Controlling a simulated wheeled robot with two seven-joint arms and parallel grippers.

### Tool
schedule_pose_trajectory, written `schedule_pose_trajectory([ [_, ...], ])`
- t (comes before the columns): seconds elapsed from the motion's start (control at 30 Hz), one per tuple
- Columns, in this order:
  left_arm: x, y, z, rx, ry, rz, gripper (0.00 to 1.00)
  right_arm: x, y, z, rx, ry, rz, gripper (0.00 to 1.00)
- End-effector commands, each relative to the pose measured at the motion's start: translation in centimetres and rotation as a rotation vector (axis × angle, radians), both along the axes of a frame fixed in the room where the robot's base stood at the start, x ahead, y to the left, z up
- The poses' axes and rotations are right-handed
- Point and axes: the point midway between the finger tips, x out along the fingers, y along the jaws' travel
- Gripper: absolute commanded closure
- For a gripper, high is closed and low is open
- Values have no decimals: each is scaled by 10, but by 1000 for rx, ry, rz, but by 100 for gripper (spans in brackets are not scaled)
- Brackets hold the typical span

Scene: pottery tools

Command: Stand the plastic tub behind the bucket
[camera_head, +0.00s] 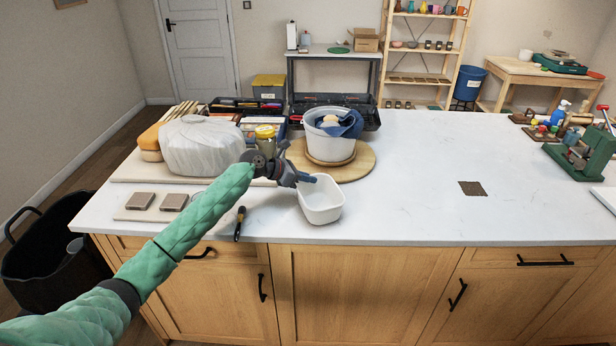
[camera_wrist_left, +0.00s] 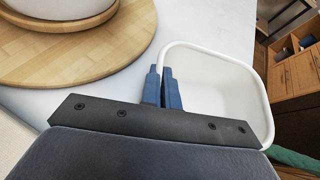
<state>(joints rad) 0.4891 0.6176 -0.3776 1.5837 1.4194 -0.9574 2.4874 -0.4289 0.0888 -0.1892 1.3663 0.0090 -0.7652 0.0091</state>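The plastic tub (camera_head: 322,203) is a small white open container, empty, near the front edge of the counter. It also shows in the left wrist view (camera_wrist_left: 215,95). My left gripper (camera_head: 307,179) is at the tub's left rim, with its blue fingers (camera_wrist_left: 162,88) closed on either side of the wall. I cannot tell whether the tub touches the counter. The bucket (camera_head: 327,145) is white, with a blue cloth and a sponge-like lump in its top. It stands on a round wooden board (camera_head: 362,166) behind the tub. My right gripper is not in view.
A plastic-wrapped lump (camera_head: 201,147) and a yellow-lidded jar (camera_head: 265,133) stand left of the bucket. A black tray (camera_head: 368,113) lies behind it. A dark-handled tool (camera_head: 239,223) lies left of the tub. The counter (camera_head: 420,180) is mostly clear to the right.

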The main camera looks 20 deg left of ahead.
Motion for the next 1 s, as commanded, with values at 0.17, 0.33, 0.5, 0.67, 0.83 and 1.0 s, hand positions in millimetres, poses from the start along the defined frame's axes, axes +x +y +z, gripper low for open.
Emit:
schedule_pose_trajectory([
  [0.17, 0, 0, -4, 2, 1, -2, 100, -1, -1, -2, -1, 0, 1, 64],
  [0.33, -1, 0, -4, 1, 2, -1, 78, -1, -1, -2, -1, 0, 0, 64],
  [0.5, 0, 0, -3, 1, 2, -1, 76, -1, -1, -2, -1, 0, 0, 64],
  [0.67, -1, 1, -3, 2, 1, -1, 76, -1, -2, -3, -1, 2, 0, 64],
  [0.83, -9, 12, 3, 2, 1, -1, 76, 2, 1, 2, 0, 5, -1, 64],
  [1.0, -24, 35, 15, 4, -1, -1, 76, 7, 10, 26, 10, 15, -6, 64],
])
